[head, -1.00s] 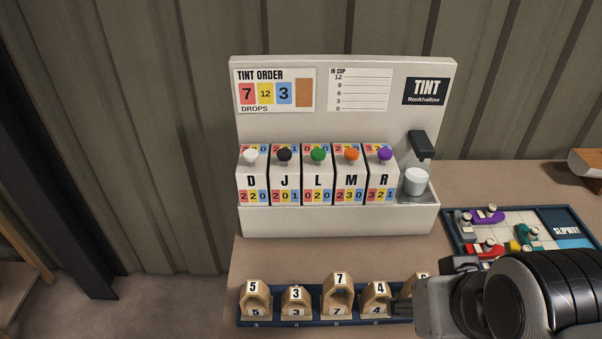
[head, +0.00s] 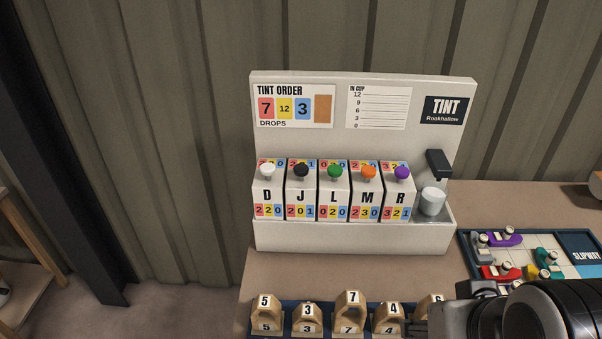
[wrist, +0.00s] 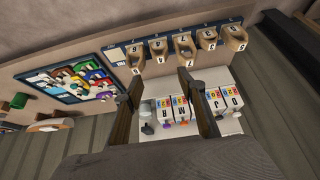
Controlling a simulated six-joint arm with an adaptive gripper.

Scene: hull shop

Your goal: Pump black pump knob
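The black pump knob (head: 301,171) stands on top of the box marked J, second from the left in a row on the tint dispenser (head: 350,238). It appears raised on its stem. My gripper (head: 418,326) is at the lower right in the head view, in front of and to the right of the pumps, clear of the knob. In the wrist view, my gripper's two fingers (wrist: 161,78) are apart with nothing held between them. The J box (wrist: 218,101) shows right of the right finger there; its knob is hard to make out.
White (head: 267,170), green (head: 335,171), orange (head: 369,172) and purple (head: 403,173) knobs flank the black one. A whitish cup (head: 432,201) stands under the spout (head: 438,164). Numbered wooden blocks (head: 351,306) line the front. A tray of coloured pieces (head: 570,268) lies right.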

